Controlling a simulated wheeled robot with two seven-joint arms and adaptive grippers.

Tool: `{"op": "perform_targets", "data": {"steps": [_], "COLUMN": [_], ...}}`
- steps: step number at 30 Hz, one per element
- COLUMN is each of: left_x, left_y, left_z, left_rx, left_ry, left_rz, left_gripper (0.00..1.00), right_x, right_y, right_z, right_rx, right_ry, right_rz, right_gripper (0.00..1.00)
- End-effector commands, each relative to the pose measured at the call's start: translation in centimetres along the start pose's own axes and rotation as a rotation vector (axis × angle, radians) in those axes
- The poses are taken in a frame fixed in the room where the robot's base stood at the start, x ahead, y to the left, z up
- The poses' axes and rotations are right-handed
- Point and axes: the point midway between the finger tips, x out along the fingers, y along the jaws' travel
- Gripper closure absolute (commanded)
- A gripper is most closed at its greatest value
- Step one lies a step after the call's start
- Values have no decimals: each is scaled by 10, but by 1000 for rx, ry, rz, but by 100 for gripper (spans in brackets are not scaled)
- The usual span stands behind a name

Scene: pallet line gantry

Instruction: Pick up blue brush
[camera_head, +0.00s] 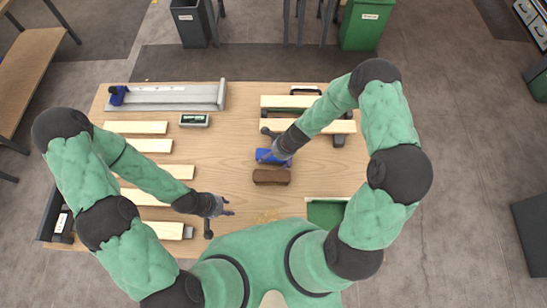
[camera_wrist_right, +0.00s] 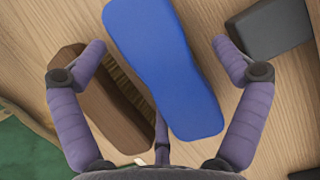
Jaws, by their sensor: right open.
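The blue brush (camera_head: 264,156) lies on the wooden table (camera_head: 228,150), just behind a brown brush (camera_head: 271,177). My right gripper (camera_head: 277,157) is over the blue brush and partly hides it. In the right wrist view the blue brush (camera_wrist_right: 165,75) lies lengthwise between the spread fingers of my right gripper (camera_wrist_right: 160,50), which is open and not closed on it. The brown brush (camera_wrist_right: 108,105) is close by on the left, partly behind the left finger. My left gripper (camera_head: 229,206) is empty near the table's front, its fingers apart.
Wooden slats (camera_head: 135,127) lie along the left, with more boards (camera_head: 290,101) at back right. A grey guide with a blue clamp (camera_head: 165,97) and a small display (camera_head: 194,120) are at the back. A green tray (camera_head: 325,212) is front right.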

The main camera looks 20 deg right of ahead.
Motion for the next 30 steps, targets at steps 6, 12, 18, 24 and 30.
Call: {"op": "perform_targets", "data": {"steps": [6,12,18,24,30], "left_x": [0,0,0,0,-4], "left_y": [0,0,0,0,2], "left_z": [0,0,0,0,0], "left_rx": [0,0,0,0,0], "left_ry": [0,0,0,0,0], "left_rz": [0,0,0,0,0], "left_gripper": [60,60,60,60,60], "right_x": [1,1,1,0,-10], "right_y": [-1,0,0,0,-1], "right_z": [0,0,0,1,5], "right_rx": [0,0,0,0,0], "right_ry": [0,0,0,0,0], "right_rz": [-1,-1,-1,-1,-2], "right_gripper": [3,48,69,69,69]}}
